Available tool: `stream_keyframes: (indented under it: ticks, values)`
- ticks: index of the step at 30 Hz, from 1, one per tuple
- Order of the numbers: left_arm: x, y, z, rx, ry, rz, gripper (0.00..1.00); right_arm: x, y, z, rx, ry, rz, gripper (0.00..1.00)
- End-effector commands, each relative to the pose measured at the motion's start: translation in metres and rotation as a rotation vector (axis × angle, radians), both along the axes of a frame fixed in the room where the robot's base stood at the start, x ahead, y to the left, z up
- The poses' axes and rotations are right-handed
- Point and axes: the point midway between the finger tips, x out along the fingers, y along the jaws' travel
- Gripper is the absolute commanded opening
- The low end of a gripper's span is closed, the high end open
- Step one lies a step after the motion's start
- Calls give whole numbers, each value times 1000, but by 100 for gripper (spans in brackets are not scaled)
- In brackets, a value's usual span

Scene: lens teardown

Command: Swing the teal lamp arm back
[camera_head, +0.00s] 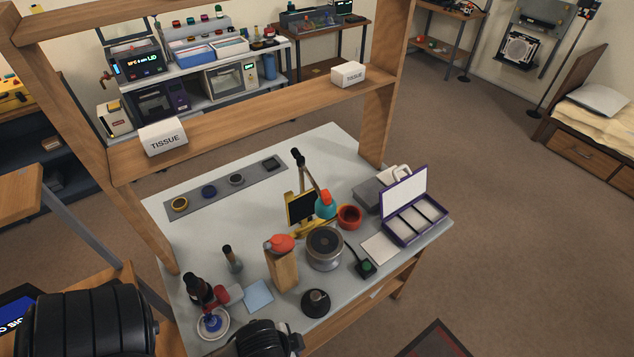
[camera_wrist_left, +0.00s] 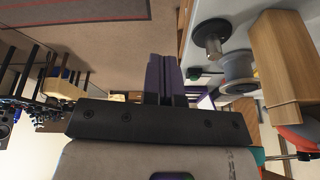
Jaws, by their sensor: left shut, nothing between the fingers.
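The lamp's base is hidden. My left gripper (camera_wrist_left: 163,62) is shut and empty in the left wrist view, at the table's near side and apart from the lamp. In the head view only a black part of it shows at the bottom edge, with the fingertips not clear. My right gripper is not in view.
An orange-topped wooden block (camera_head: 284,268), a round grey stand (camera_head: 324,250) and a black knob-like piece (camera_head: 316,302) stand between the near edge and the lamp. A red bowl (camera_head: 349,216) and a purple case (camera_head: 416,222) lie right of it. A shelf crosses behind.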

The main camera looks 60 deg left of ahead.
Motion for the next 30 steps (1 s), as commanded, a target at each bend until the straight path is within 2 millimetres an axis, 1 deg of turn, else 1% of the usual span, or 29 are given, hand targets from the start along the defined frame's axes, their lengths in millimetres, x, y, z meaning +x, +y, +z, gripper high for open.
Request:
stream_keyframes:
  ticks: [2,5,8,9,11,12,14,15,17,18,20,21,23,24,26,27,29,30]
  values:
    - [6,0,4,-1,-14,1,0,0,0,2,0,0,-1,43]
    - [24,0,17,-1,-59,1,0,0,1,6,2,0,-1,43]
    - [54,-1,41,-4,-137,2,0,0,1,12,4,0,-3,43]
    - [69,-2,54,-8,-176,4,0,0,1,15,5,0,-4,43]
    - [93,-3,76,-14,-241,7,0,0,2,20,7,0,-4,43]
    - [108,-4,93,-18,-287,12,0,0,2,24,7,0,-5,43]
    - [131,-3,119,-24,-355,23,0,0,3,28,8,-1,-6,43]
    - [146,-1,137,-27,-402,33,0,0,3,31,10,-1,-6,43]
    - [166,3,165,-33,-470,51,0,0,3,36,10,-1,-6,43]
    - [179,6,183,-36,-512,64,0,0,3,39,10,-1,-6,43]
    - [198,11,209,-41,-567,88,0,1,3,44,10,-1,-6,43]
    - [211,15,225,-46,-602,103,0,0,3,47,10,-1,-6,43]
    - [229,22,250,-55,-648,130,0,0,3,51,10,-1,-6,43]
    - [241,27,266,-59,-674,149,0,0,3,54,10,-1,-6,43]
    - [259,35,289,-67,-711,183,0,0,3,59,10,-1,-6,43]
    - [271,42,304,-71,-732,207,0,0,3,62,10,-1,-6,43]
    - [288,54,326,-74,-759,251,0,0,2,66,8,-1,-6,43]
    - [299,62,341,-76,-774,282,0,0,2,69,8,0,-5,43]
